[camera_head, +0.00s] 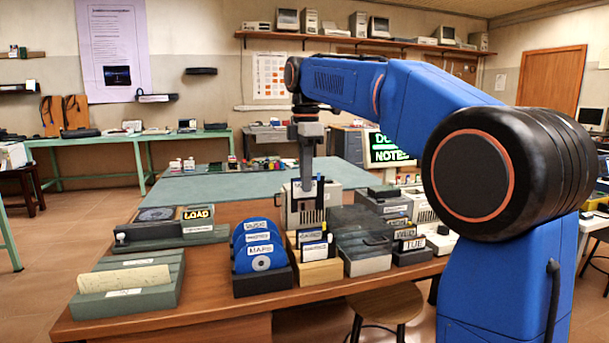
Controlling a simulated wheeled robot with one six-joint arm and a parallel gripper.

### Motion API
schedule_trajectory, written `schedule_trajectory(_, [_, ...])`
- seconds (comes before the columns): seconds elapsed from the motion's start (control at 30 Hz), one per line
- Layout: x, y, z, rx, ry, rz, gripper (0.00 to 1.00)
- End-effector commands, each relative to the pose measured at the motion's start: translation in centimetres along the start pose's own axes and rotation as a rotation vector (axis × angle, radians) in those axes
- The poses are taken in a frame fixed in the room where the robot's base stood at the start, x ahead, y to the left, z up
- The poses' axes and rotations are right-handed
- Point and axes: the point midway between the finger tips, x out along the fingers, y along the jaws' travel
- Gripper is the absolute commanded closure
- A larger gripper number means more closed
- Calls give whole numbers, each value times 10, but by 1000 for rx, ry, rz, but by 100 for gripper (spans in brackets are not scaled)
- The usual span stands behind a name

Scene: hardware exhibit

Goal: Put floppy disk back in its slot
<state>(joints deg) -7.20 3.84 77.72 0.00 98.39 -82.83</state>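Blue labelled disks (258,248) stand in a black holder (263,283) to the left. I cannot tell which slot belongs to the task's disk.
A grey-green tray with a cream card (124,279) lies at the front left. A flat unit marked LOAD (197,214) is behind it. A grey translucent box (366,263) and a dark card holder (412,257) stand close on the right.

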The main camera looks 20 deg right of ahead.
Motion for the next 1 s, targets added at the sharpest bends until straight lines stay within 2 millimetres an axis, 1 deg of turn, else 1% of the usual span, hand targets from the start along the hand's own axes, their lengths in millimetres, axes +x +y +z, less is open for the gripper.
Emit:
schedule_trajectory(0.3, [29, 0, 0, 0, 0, -1, 100])
schedule_trajectory(0.5, [41, 0, 0, 1, 0, 0, 100])
schedule_trajectory(0.67, [45, 0, 0, 1, 0, -1, 100])
schedule_trajectory(1.0, [45, 0, 0, 1, 0, -1, 100])
